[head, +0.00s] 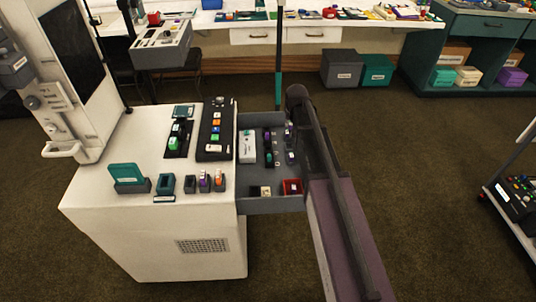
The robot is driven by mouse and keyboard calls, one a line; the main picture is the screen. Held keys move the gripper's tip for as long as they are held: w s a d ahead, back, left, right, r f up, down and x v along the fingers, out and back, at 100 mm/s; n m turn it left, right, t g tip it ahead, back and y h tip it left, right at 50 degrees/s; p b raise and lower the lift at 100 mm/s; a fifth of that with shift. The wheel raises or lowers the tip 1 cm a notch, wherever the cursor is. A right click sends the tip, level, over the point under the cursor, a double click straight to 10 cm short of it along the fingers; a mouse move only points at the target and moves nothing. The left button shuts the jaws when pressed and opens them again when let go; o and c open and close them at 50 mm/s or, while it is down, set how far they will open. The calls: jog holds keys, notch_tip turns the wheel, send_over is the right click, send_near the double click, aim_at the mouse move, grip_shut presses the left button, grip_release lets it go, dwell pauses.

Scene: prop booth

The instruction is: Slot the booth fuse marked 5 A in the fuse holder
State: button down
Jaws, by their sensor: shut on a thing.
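Several small upright pieces with grey, purple and orange-red parts (204,182) stand in a row at the front of the white cabinet top (110,205). They may be fuses, but their markings are too small to read. A black plate with a green and white piece (174,143) lies further back on the same top. I cannot tell whether it is the fuse holder. I cannot make out the fuse marked 5 A. My arm reaches in from the lower right and ends over the open drawer's right side. My gripper and anything in it are not visible.
A grey drawer (282,207) stands open right of the cabinet top, holding a white device (248,147), a red-lined box (292,187) and small parts. A black strip with coloured buttons (216,128) and teal boxes (126,174) are on the top.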

aim_at(291, 123)
notch_tip(291, 123, up, 15)
jog(key=p, duration=1.4)
jog(key=shift+f, duration=0.15)
